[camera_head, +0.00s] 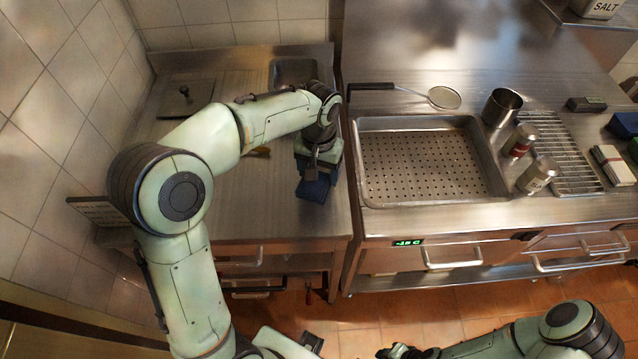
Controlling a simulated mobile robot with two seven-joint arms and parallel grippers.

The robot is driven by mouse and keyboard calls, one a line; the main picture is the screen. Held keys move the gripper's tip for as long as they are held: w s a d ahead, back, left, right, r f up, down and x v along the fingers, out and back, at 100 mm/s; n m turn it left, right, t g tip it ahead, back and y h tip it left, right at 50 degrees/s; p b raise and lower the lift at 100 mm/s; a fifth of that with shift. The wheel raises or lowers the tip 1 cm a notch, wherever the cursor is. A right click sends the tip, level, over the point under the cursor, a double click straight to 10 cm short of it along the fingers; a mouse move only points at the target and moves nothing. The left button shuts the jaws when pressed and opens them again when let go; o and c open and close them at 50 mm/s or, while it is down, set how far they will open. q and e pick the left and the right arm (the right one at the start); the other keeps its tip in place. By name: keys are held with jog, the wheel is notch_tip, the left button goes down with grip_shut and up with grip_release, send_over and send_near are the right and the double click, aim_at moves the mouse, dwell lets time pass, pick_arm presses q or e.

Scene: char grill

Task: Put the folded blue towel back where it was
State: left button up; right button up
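A folded blue towel (313,190) is at the right part of the left steel counter, near its front edge. My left gripper (312,172) points down directly over the towel, and its fingertips meet the towel's upper part. The gripper's own body hides the gap between the fingers, so I cannot tell whether it grips the towel or whether the towel rests on the counter. My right gripper (400,351) is low at the bottom edge, away from the counters and partly cut off; its finger state is unclear.
A perforated steel pan (362,190) is right of the towel, with a skimmer (444,97) behind it. A steel cup (502,106), two shakers (537,175), a grill rack (560,150), white cloths (612,165) and other blue items (625,123) stand further right. The left counter's front is clear.

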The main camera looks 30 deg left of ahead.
aim_at(319, 183)
pick_arm(q)
jog(key=shift+f, duration=2.5)
jog(key=shift+f+b, duration=0.2)
jog(key=shift+b, duration=0.1)
jog(key=o, duration=0.9)
jog(key=shift+o, duration=0.2)
jog(key=shift+r, duration=0.15)
